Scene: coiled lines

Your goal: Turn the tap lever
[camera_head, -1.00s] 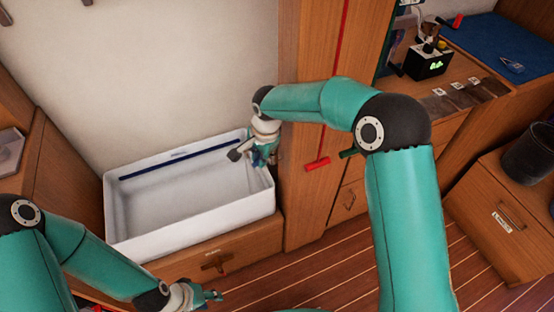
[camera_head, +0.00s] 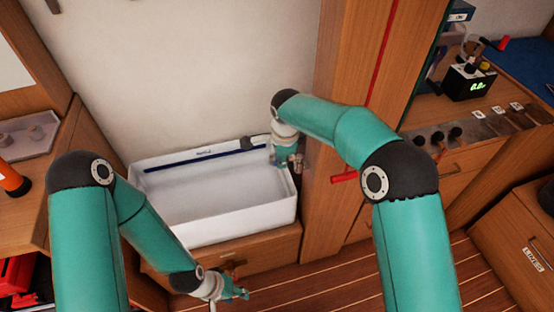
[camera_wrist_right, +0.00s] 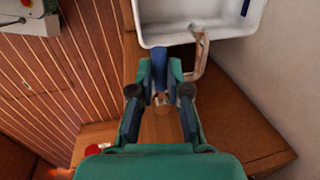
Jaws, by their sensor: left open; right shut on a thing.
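My right gripper (camera_head: 291,163) is at the right end of the white basin (camera_head: 210,232). In the right wrist view its fingers (camera_wrist_right: 160,72) are closed around a blue bar (camera_wrist_right: 160,62), which looks like the tap lever. A bent metal tap spout (camera_wrist_right: 199,52) stands just right of the fingers and reaches over the basin's edge. In the head view a grey piece (camera_head: 255,142), probably the spout, lies near the basin's back edge. The lever is hidden there by my gripper. My left gripper (camera_head: 236,294) is open and empty, low in front of the wooden drawer below the basin.
A wooden post (camera_head: 330,120) with a red handle (camera_head: 344,177) stands right of the basin. A counter at right holds a black box with a green display (camera_head: 469,82). A grey tray (camera_head: 28,134) and an orange cylinder (camera_head: 13,180) are at left.

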